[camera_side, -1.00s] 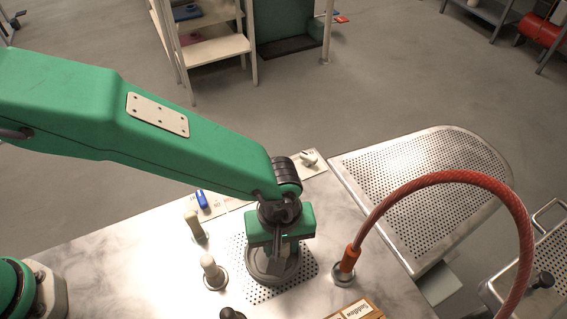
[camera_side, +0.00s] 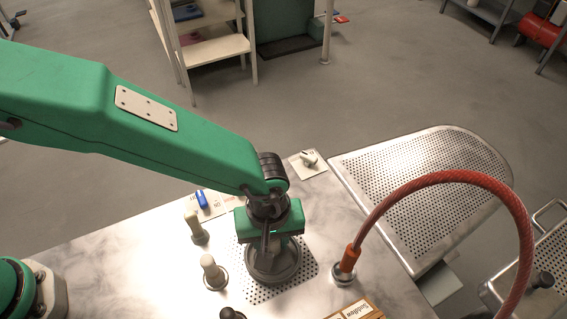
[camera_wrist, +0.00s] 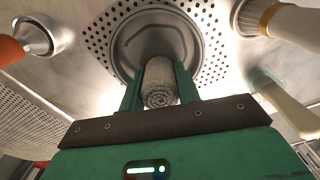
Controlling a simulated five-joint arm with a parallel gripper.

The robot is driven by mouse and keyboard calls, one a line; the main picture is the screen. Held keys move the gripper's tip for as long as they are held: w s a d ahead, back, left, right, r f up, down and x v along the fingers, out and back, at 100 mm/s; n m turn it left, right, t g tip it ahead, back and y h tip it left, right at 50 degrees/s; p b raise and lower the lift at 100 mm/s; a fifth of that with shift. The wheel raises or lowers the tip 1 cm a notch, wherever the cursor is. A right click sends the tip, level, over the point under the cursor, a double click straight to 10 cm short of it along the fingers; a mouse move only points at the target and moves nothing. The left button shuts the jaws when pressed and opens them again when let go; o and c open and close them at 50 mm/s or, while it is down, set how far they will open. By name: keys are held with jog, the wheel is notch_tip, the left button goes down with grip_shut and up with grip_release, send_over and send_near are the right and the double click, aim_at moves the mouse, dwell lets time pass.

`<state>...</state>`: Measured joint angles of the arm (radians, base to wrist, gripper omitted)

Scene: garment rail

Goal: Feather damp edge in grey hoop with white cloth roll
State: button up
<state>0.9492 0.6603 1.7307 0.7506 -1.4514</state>
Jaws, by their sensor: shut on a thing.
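The grey hoop (camera_side: 276,272) sits on a perforated patch of the table, and it shows as a round grey ring in the wrist view (camera_wrist: 122,62). My gripper (camera_side: 270,240) is over the hoop, pointing down. In the wrist view my gripper (camera_wrist: 159,88) is shut on the white cloth roll (camera_wrist: 159,82), a rolled, textured cloth with its spiral end showing. The roll's far end is over or inside the hoop; I cannot tell if it touches. A dark outline (camera_wrist: 155,35) shows on the surface inside the hoop. In the side view my gripper hides the roll.
Two pale-topped pegs (camera_side: 194,227) (camera_side: 211,270) stand left of the hoop. A red hose (camera_side: 440,177) arches up from an orange fitting (camera_side: 350,259) on the right. A wooden box (camera_side: 358,309) is at the front edge. A perforated metal leaf (camera_side: 420,185) extends right.

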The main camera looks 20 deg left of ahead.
jog(key=shift+s+a+r, duration=0.1)
jog(key=shift+s+a, duration=0.25)
jog(key=shift+a, duration=0.05)
dwell(0.4)
jog(key=shift+s, duration=0.65)
jog(key=shift+s+d+f, duration=0.15)
jog(key=shift+s+f, duration=0.05)
jog(key=shift+s, duration=0.15)
jog(key=shift+s, duration=0.1)
dwell(0.4)
notch_tip(320, 180, up, 7)
dwell(1.0)
